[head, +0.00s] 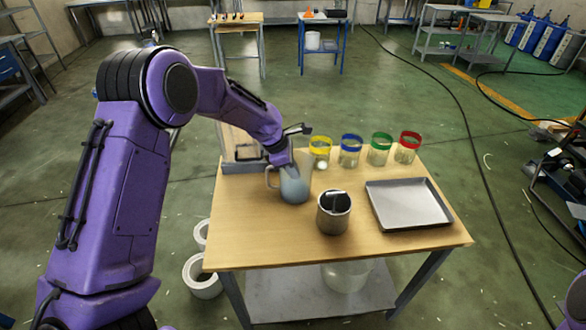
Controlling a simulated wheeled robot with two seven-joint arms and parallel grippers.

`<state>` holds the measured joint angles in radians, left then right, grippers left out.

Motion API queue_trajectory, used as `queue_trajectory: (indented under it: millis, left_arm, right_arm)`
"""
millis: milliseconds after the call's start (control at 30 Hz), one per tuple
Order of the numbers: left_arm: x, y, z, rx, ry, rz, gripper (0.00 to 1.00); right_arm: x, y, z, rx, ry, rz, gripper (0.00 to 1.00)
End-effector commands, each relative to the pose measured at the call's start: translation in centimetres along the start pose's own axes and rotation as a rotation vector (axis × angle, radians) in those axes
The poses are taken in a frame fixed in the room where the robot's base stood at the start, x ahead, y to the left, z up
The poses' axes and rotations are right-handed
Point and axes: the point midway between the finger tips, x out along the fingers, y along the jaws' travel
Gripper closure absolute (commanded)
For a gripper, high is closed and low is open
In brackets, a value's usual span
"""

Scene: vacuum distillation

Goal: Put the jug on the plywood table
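The jug (294,188) is translucent with a bluish lower part, and its handle is on its left side. It is upright at the left-middle of the near wood-topped table (240,240); I cannot tell whether its base touches the top. My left gripper (283,160) is at the jug's upper rim and hides part of it. Its fingers are too small and covered to tell whether they are open or closed on the jug. My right gripper is not in view.
A metal canister (333,213) stands right of the jug, and a shallow metal tray (408,205) lies further right. Several jars with coloured bands, one yellow (320,152), line the back edge. The front strip of the top is clear. Another wood-topped table (237,19) stands far behind.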

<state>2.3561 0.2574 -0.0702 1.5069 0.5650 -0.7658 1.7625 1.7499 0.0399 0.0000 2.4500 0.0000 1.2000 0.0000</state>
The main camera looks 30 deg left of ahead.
Motion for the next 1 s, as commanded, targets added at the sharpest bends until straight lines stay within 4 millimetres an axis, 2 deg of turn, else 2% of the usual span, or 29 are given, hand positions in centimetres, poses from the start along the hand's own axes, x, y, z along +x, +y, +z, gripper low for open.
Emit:
queue_trajectory:
  millis: [33,67,367,433,567,800,1000]
  left_arm:
    - [0.0,0.0,0.0,0.000,0.000,-0.001,0.78]
    - [0.0,0.0,0.0,0.000,0.000,-0.001,0.68]
    - [-0.1,0.0,0.0,0.000,0.000,0.000,0.68]
    - [-0.8,0.1,0.1,0.000,0.000,0.001,0.68]
    - [-3.4,0.1,0.1,0.001,-0.002,0.003,0.68]
    - [-9.5,0.1,0.1,0.001,-0.002,0.003,0.68]
    - [-12.0,0.0,0.1,0.000,-0.001,0.000,0.68]
  right_arm:
    - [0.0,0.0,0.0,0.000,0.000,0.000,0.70]
    - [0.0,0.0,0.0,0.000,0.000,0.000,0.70]
    - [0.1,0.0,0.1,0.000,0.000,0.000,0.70]
    - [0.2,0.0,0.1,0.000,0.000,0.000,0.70]
    - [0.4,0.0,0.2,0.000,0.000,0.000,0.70]
    - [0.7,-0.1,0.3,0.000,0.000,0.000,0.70]
    - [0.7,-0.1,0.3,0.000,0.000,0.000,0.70]
